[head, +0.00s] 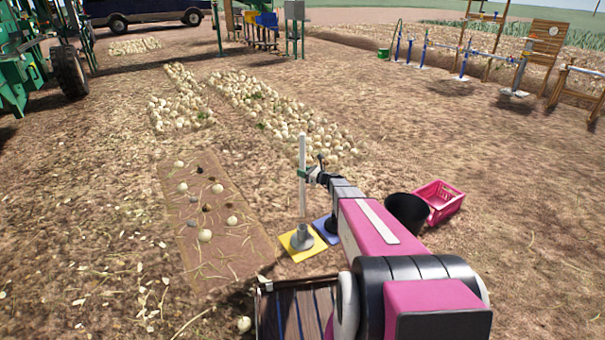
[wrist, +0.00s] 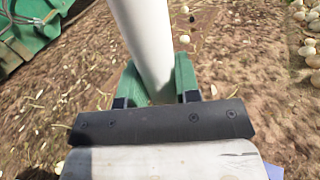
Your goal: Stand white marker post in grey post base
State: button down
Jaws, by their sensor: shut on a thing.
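The white marker post (head: 302,160) stands upright in the head view, held in my gripper (head: 303,175). In the wrist view the post (wrist: 146,40) rises between the green fingers of my gripper (wrist: 158,85), which are shut on it. The grey post base (head: 302,238) sits on a yellow square plate (head: 290,253) on the ground below. The post's lower end appears above the base and apart from it, roughly in line with it in the head view; the exact offset in depth I cannot tell.
A blue plate (head: 322,232) lies right beside the yellow one, partly behind my arm. A black bucket (head: 407,212) and a pink crate (head: 440,198) stand to the right. A brown mat (head: 215,250) with onions and stones lies to the left. Onion rows (head: 270,105) lie beyond.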

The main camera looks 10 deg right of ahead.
aim_at(303, 196)
jog(key=shift+w+f, duration=0.2)
jog(key=shift+f, duration=3.85)
jog(key=shift+w+f, duration=0.15)
jog(key=shift+f, duration=3.9)
jog(key=c, duration=0.8)
grip_release()
jog(key=shift+o, duration=0.2)
jog(key=v, duration=1)
jog(key=shift+s+d, duration=0.2)
jog(key=shift+s, duration=0.15)
